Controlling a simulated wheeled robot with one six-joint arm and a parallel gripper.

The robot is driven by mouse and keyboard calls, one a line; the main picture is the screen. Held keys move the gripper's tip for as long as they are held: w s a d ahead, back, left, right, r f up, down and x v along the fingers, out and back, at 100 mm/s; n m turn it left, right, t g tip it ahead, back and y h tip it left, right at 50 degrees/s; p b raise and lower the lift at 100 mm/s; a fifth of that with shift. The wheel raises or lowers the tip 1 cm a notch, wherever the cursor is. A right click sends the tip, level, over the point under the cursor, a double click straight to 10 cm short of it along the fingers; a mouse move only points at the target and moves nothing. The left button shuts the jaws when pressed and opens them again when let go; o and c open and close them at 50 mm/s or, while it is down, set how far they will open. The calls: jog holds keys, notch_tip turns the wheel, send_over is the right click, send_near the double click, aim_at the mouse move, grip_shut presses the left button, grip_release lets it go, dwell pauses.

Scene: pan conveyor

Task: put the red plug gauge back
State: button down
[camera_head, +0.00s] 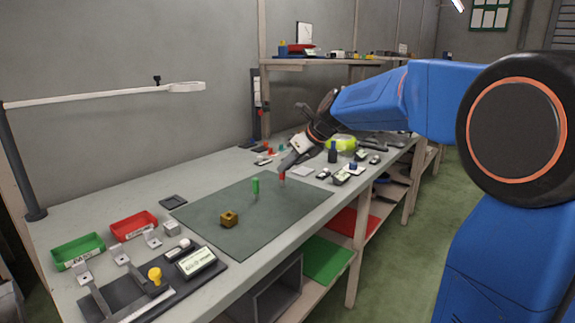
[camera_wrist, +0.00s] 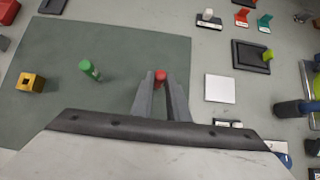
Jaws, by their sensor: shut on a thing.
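The red plug gauge (camera_head: 281,177) stands upright at the right part of the dark green mat (camera_head: 200,212) in the head view. My gripper (camera_head: 286,166) is shut on it; in the wrist view the red top (camera_wrist: 160,75) shows between the two fingers (camera_wrist: 160,84). Whether its lower end touches the mat is hard to tell. A green plug gauge (camera_head: 255,187) stands on the mat to the left, and shows in the wrist view (camera_wrist: 89,70). A brass block with a hole (camera_head: 229,219) sits on the mat, also in the wrist view (camera_wrist: 31,83).
A red bin (camera_head: 133,226) and a green bin (camera_head: 77,252) stand at the left of the table. In the wrist view, a white square (camera_wrist: 219,88) and a dark tray (camera_wrist: 251,56) lie right of the mat. The mat's middle is largely clear.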

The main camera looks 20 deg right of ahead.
jog(key=c, duration=1.7)
grip_release()
jog(key=shift+r, duration=0.25)
jog(key=v, duration=1.2)
jog(key=shift+s+f, duration=0.1)
jog(key=shift+f, duration=0.05)
jog(key=s+f+n+h, duration=0.1)
jog(key=s+f+n, duration=0.7)
jog(key=s, duration=0.4)
jog(key=s+d+f+n+g+h, duration=0.1)
jog(key=s+f+n+h, duration=0.1)
jog(key=s+f+n, duration=0.6)
jog(key=s+f+n+h, duration=0.1)
jog(key=s+f+n, duration=0.7)
jog(key=s+n, duration=0.4)
jog(key=shift+s+d+n+g+h, duration=0.15)
jog(key=shift+s+n+g+h, duration=0.05)
jog(key=shift+s, duration=0.75)
jog(key=shift+s+d+n+g+h, duration=0.15)
jog(key=shift+s+n+g+h, duration=0.05)
jog(key=shift+s, duration=0.75)
jog(key=shift+r, duration=0.1)
